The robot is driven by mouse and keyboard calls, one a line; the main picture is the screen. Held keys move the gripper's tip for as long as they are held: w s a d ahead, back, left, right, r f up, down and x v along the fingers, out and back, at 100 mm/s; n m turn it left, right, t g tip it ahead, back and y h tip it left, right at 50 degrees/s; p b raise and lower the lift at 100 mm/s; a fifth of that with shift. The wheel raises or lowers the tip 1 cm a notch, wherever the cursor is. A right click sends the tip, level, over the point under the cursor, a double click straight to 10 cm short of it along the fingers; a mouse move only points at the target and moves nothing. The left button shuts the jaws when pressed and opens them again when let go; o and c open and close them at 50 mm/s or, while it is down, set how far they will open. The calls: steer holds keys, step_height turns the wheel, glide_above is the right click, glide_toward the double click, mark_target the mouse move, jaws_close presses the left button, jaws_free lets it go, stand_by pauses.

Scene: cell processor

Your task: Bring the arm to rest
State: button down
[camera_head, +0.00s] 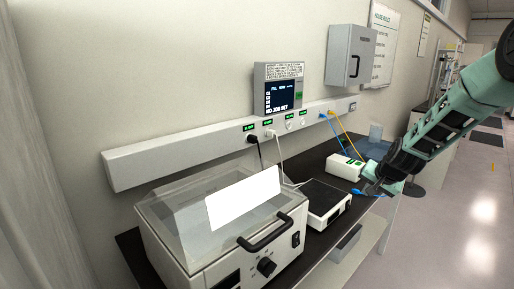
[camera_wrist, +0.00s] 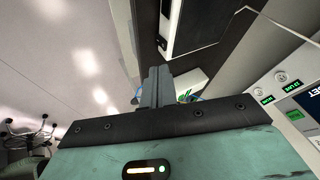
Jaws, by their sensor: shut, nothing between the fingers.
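My teal arm (camera_head: 440,125) reaches in from the right side of the head view, over the right end of the dark bench. My gripper (camera_head: 372,188) hangs low near the bench's front edge, beside a small white box (camera_head: 344,167) with a green mark. A blue cable passes close to it; I cannot tell whether they touch. In the wrist view my gripper (camera_wrist: 157,76) shows its two dark fingers together, with nothing between them. The white box (camera_wrist: 190,82) is partly hidden behind the fingers there.
A machine with a clear lid (camera_head: 180,205) and a black-topped device (camera_head: 322,197) stand on the bench (camera_head: 325,235). A socket rail (camera_head: 190,147), a screen unit (camera_head: 279,92) and a grey cabinet (camera_head: 350,56) are on the wall. The floor (camera_head: 470,215) at right is clear.

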steer(key=s+a+r+n+g+y+b, duration=0.15)
steer(key=s+a+n, duration=0.25)
steer(key=s+a, duration=0.6)
steer(key=s+a+r+n+g+y, duration=0.1)
steer(key=s+a+r+n+g, duration=0.2)
steer(key=s+a, duration=0.75)
steer(key=s+a+n+g+h, duration=0.1)
steer(key=s+a+n, duration=0.2)
steer(key=s, duration=0.8)
steer(key=s+a+n+g+h+b, duration=0.1)
steer(key=s+a+n, duration=0.3)
steer(key=s, duration=0.7)
steer(key=shift+s+r+n+g, duration=0.15)
steer(key=shift+s+n+g, duration=0.15)
steer(key=shift+n, duration=0.7)
steer(key=shift+w, duration=0.1)
